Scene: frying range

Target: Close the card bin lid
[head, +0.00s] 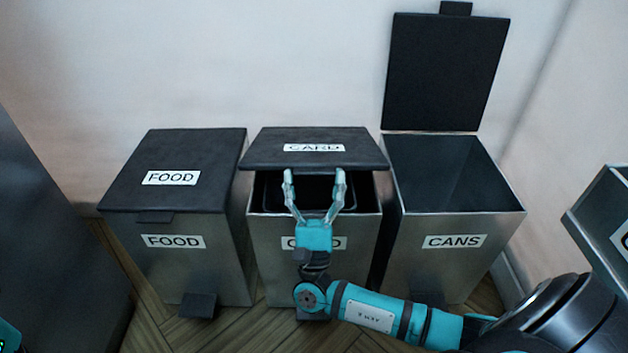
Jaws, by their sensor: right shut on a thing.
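The card bin (262,232) stands in the middle of the row, a metal bin with a black inner. Its black lid (268,150), labelled CARD, is partly open; its front edge is above the bin's rim and a dark gap shows below. My right gripper (314,172) is at the lid's front edge, shut on the lid, with its fingers spread either side of the middle. The exact contact is hard to see. The gripper covers part of the bin's front label. My left gripper is not in view.
The food bin (205,260) on the left has its lid (130,190) shut. The cans bin (480,262) on the right is open, its lid (445,75) upright against the wall. Another metal bin (600,215) shows at the right edge. Pedals stick out at floor level.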

